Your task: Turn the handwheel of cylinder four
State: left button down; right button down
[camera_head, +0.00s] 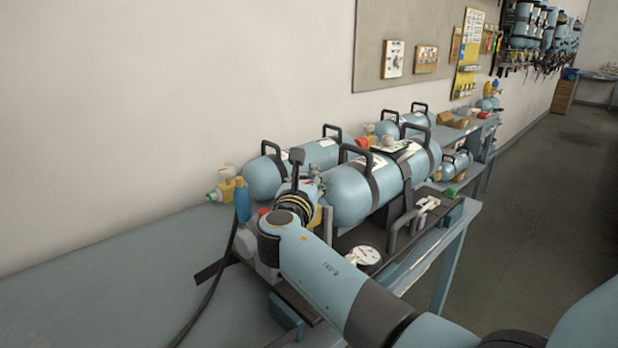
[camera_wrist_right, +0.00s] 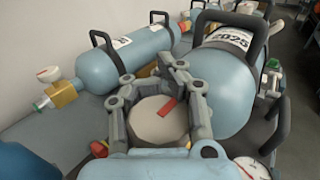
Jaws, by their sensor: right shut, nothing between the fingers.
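Several pale blue cylinders with black carrying handles lie on the bench; which one is cylinder four I cannot tell. The nearest cylinder (camera_head: 352,193) has a label ending in 2025 in the right wrist view (camera_wrist_right: 222,85). A farther cylinder (camera_head: 262,180) has a brass valve (camera_wrist_right: 65,95) with a green knob (camera_head: 213,195). My right gripper (camera_wrist_right: 175,68) is shut and empty by the near cylinder's valve end. A pale round disc with a red mark (camera_wrist_right: 158,120) shows between its finger links; I cannot tell whether it is a handwheel. My left gripper is out of view.
A white gauge (camera_head: 364,256) lies low in front of the near cylinder. A black hose (camera_head: 214,283) runs down the bench. The bench top (camera_head: 90,290) at left is clear. More cylinders (camera_head: 538,25) hang on the far wall.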

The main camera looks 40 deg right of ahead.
jog(key=shift+a+f, duration=0.15)
jog(key=shift+f, duration=0.1)
jog(key=c, duration=1)
grip_release()
jog(key=shift+a+r, duration=0.15)
jog(key=shift+d+r, duration=0.1)
jog(key=shift+d, duration=0.1)
